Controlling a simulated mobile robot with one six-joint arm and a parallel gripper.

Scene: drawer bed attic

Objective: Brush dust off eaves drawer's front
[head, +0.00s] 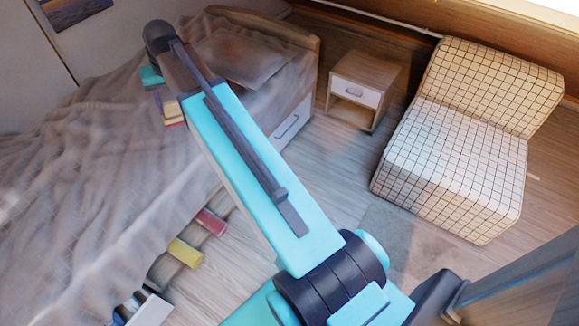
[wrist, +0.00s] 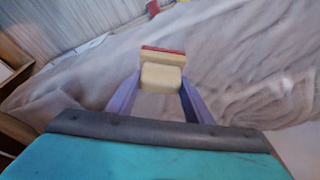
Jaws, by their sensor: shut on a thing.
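In the wrist view, the two purple fingers of my gripper (wrist: 160,100) are closed on a cream block with a red strip (wrist: 162,75). It may be the brush, but no bristles are clear. Blurred grey bedding lies beyond it. A pale drawer front with a metal handle (head: 292,125) is set in the wooden side of the bed, partly behind my arm. I cannot tell whether this is the eaves drawer, and no dust is clear on it.
A nightstand (head: 362,88) with a small white drawer and a checked chair (head: 460,140) stand at right. Red (head: 211,221) and yellow (head: 185,252) items lie by the bed. Floor between bed and chair is clear.

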